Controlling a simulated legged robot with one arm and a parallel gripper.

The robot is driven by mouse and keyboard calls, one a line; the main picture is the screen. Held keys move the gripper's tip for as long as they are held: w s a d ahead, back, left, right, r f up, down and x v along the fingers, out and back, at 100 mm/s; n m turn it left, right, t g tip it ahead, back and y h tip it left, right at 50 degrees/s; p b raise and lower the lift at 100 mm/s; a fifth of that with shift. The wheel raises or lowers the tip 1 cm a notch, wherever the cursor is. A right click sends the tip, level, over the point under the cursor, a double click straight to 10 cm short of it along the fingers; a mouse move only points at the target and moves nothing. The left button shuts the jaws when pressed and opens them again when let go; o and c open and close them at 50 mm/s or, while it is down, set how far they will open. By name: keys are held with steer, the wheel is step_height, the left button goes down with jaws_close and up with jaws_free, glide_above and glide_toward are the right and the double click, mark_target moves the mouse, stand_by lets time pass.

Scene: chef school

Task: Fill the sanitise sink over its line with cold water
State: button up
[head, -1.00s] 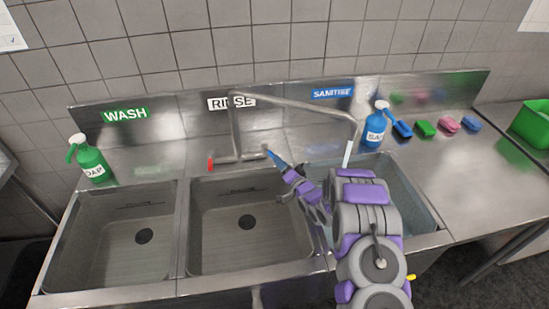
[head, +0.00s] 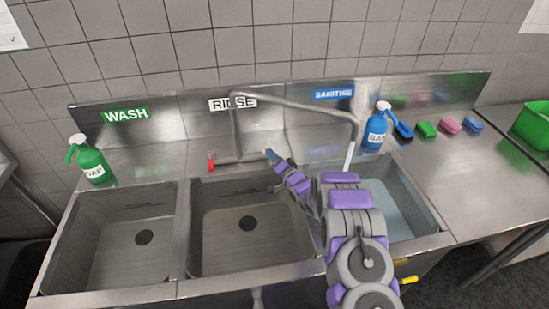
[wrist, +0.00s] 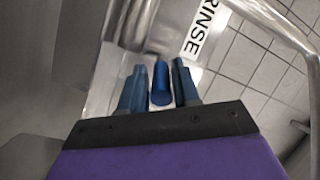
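The sanitise sink (head: 425,208) is the right basin, partly hidden by my arm. Pale bluish water (head: 397,212) shows in it; I cannot make out its line. The tap spout (head: 300,103) arches over to this sink, and a pale stream (head: 349,156) falls from its end. The blue cold tap handle (head: 269,153) is at the tap base behind the rinse sink. My gripper (head: 277,163) is at this handle. In the wrist view the handle (wrist: 161,84) lies between my two blue fingers, with a narrow gap at the left one. The gripper looks open around it.
The red hot tap handle (head: 211,161) is left of the tap base. The rinse sink (head: 210,262) and wash sink (head: 95,285) look empty. A green soap bottle (head: 90,164) and blue sanitiser bottle (head: 375,130) stand on the ledge. Several sponges (head: 426,129) lie to the right.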

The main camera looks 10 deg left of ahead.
steer(key=shift+a, duration=0.2)
steer(key=shift+c, duration=1.4)
steer(key=shift+d, duration=0.1)
jaws_close()
steer(key=shift+s+a+f+m+t+h, duration=0.1)
steer(key=shift+s+a+m+t+h, duration=0.15)
steer(key=shift+a+m+t+h, duration=0.35)
steer(key=m+h, duration=0.1)
steer(key=t+h, duration=0.1)
steer(key=h, duration=0.1)
steer(key=shift+s+a+m, duration=0.2)
steer(key=shift+a+m, duration=0.05)
steer(key=shift+m, duration=0.15)
steer(key=shift+a+m+t+h, duration=0.15)
steer(key=shift+m+t+h, duration=0.15)
steer(key=shift+m+h, duration=0.45)
